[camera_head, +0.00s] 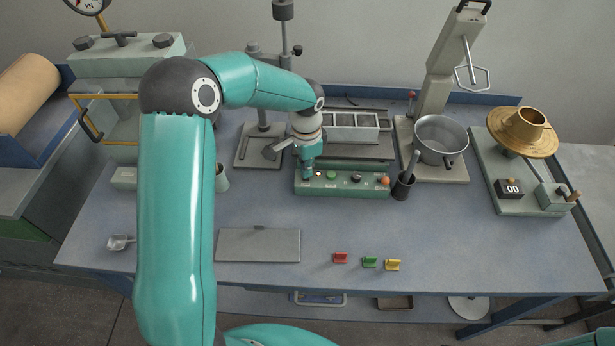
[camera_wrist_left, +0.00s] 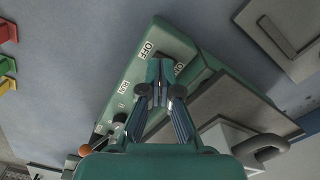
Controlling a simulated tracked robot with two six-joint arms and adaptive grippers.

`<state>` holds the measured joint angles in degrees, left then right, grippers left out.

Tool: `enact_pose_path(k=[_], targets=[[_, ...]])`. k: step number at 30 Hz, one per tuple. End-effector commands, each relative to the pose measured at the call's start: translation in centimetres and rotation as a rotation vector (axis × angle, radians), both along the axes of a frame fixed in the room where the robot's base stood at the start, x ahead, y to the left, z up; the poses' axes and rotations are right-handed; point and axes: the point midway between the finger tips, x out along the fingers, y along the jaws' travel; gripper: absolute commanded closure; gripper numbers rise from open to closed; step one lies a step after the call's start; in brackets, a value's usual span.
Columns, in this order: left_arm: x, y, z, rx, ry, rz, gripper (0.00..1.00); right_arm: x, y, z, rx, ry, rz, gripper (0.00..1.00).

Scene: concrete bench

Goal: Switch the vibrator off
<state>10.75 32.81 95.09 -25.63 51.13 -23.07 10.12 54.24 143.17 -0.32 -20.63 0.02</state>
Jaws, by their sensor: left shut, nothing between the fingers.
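The vibrator's green control box (camera_head: 345,187) stands at the back middle of the bench, in front of the vibrating table with its metal mould (camera_head: 352,127). On its top are a small pale light (camera_head: 319,174), a green button (camera_head: 331,175), a black knob (camera_head: 356,179) and an orange-red knob (camera_head: 385,181). My left gripper (camera_head: 307,174) is shut and empty, pointing down over the box's left end. In the left wrist view, the shut fingertips (camera_wrist_left: 161,88) are over the box (camera_wrist_left: 135,75), beside the OFF and ON labels. The fingers hide what is under them; contact cannot be told.
A steel pot (camera_head: 440,140) and a brass flow table (camera_head: 523,132) are farther right. A grey plate (camera_head: 258,245) and red, green and yellow pieces (camera_head: 370,262) lie in front.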

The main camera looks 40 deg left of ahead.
Motion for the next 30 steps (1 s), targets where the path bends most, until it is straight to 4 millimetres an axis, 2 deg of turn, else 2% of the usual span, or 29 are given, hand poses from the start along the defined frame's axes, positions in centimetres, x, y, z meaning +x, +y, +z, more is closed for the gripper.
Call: enact_pose_path(k=[24,30], targets=[[0.0,-0.1,-1.4,0.0,0.0,-0.001,1.0,0.0,0.0,-1.0,0.0,0.0,0.0,0.6],[0.0,-0.1,-0.9,0.0,0.001,-0.002,1.0,0.0,0.0,-0.7,0.0,0.0,0.0,0.6]])
